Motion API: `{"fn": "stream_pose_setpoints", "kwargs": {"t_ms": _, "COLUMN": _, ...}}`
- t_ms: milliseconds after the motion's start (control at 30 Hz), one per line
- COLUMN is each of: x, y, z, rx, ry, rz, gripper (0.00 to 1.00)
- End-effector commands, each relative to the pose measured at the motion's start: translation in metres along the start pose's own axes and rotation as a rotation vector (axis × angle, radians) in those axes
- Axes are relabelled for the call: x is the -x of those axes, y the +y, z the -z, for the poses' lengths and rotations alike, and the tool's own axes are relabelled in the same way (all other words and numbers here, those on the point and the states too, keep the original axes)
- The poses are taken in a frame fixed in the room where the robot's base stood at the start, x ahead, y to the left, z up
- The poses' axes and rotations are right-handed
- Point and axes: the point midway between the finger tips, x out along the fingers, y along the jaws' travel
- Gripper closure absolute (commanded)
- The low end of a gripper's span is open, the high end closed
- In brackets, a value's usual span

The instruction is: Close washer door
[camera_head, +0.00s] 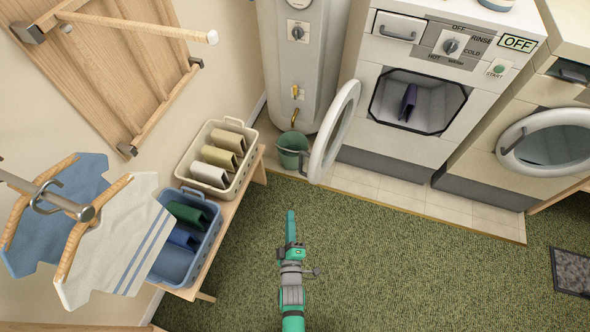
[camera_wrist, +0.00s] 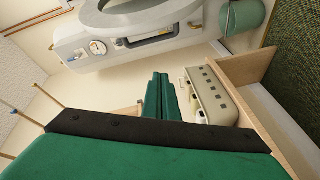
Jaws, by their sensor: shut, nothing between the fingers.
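The white washer (camera_head: 395,150) stands at the top of the head view, right of centre. Its round door (camera_head: 334,132) stands wide open, swung out to the left, seen nearly edge-on. A dark purple cloth (camera_head: 408,102) lies in the open drum. My green gripper (camera_head: 291,214) is over the green carpet, below and left of the door, and apart from it. Its fingers are shut and empty; they also show in the wrist view (camera_wrist: 162,97).
A grey water heater (camera_head: 297,70) stands left of the washer, with a green bucket (camera_head: 292,150) by it. A bench at left holds a beige basket (camera_head: 209,172) and a blue basket (camera_head: 210,238). Hanging shirts (camera_head: 118,240) are lower left. A dryer-like machine (camera_head: 550,100) is at right.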

Motion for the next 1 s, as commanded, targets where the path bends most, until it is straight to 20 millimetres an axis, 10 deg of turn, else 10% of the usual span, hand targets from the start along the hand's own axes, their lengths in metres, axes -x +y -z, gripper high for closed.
{"fn": "stream_pose_setpoints", "kwargs": {"t_ms": 300, "x": -0.103, "y": -0.01, "z": 0.008, "rx": 0.315, "ry": 0.015, "rz": -0.047, "gripper": 1.0}}
{"fn": "stream_pose_setpoints", "kwargs": {"t_ms": 1000, "x": -0.195, "y": -0.006, "z": 0.013, "rx": 0.381, "ry": 0.015, "rz": -0.056, "gripper": 1.0}}
